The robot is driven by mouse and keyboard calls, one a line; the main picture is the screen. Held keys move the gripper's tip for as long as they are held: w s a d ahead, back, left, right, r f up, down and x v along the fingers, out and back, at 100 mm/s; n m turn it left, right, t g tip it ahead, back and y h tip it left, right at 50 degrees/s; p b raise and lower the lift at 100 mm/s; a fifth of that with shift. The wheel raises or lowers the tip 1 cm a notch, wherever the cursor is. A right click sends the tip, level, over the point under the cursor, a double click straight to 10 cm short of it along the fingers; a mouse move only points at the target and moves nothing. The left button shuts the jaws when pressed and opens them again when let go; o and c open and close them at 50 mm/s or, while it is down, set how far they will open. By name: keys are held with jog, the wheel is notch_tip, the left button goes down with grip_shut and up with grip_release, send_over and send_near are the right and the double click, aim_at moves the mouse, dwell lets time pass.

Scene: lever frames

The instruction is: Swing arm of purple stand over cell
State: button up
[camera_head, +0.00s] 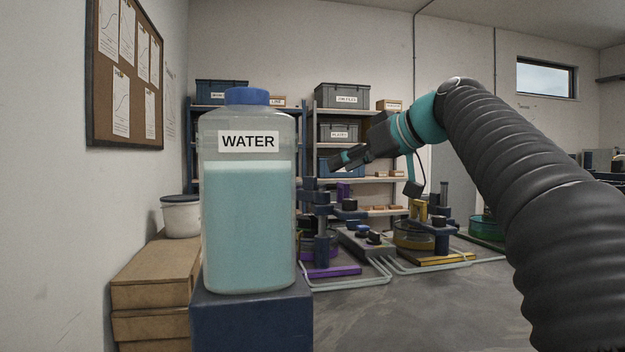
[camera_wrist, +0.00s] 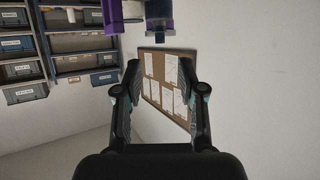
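The purple stand has a purple base plate (camera_head: 333,272) and a dark upright post (camera_head: 322,225), just right of the water jug. A purple part (camera_head: 343,190) shows near its top. Its cell is largely hidden behind the jug and post, so I cannot tell where the arm lies over it. My gripper (camera_head: 338,161) is above the stand, pointing left. In the wrist view my gripper (camera_wrist: 160,75) is open with nothing between its fingers.
A large water jug (camera_head: 248,215) on a dark blue block (camera_head: 250,320) blocks part of the view. A yellow stand (camera_head: 440,259) and a green dish (camera_head: 487,229) stand to the right. A grey control box (camera_head: 365,243) and pale pipes lie on the bench.

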aim_at(312, 179)
jog(key=x, duration=1)
jog(key=shift+d, duration=0.1)
grip_shut()
